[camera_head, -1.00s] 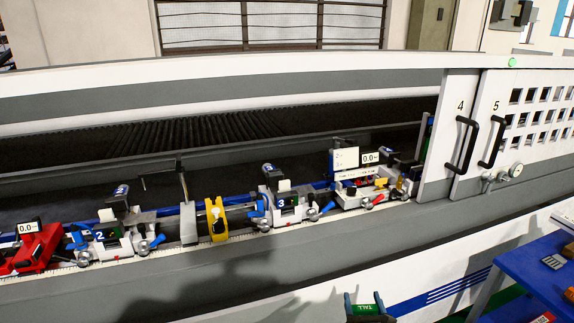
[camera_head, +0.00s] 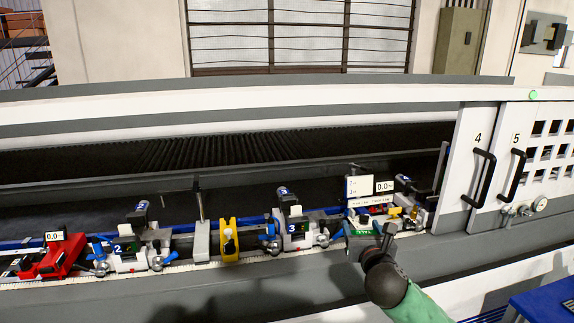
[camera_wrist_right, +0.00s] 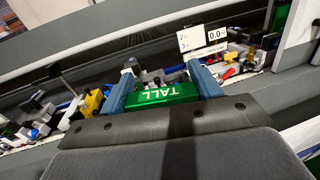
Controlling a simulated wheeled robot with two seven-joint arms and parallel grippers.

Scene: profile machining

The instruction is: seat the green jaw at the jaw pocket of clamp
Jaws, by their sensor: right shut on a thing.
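The green jaw (camera_head: 364,233), a block lettered TALL, is held by my right gripper (camera_head: 366,237). The right wrist view shows the jaw (camera_wrist_right: 168,94) between the two blue-grey fingers of the gripper (camera_wrist_right: 160,88). In the head view they are in front of the rail, right of clamp 3 (camera_head: 296,232) and below the small display station. Clamp 2 (camera_head: 136,250) stands farther left on the rail. The jaw pockets are too small to make out. I cannot tell whether the jaw touches anything beyond the fingers. My left gripper is not in view.
A yellow block (camera_head: 229,240) and a grey post (camera_head: 201,240) stand between the clamps. A red unit (camera_head: 58,258) is at the far left. The display board (camera_head: 359,188) rises behind my right gripper. White doors 4 (camera_head: 479,165) and 5 bound the right side.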

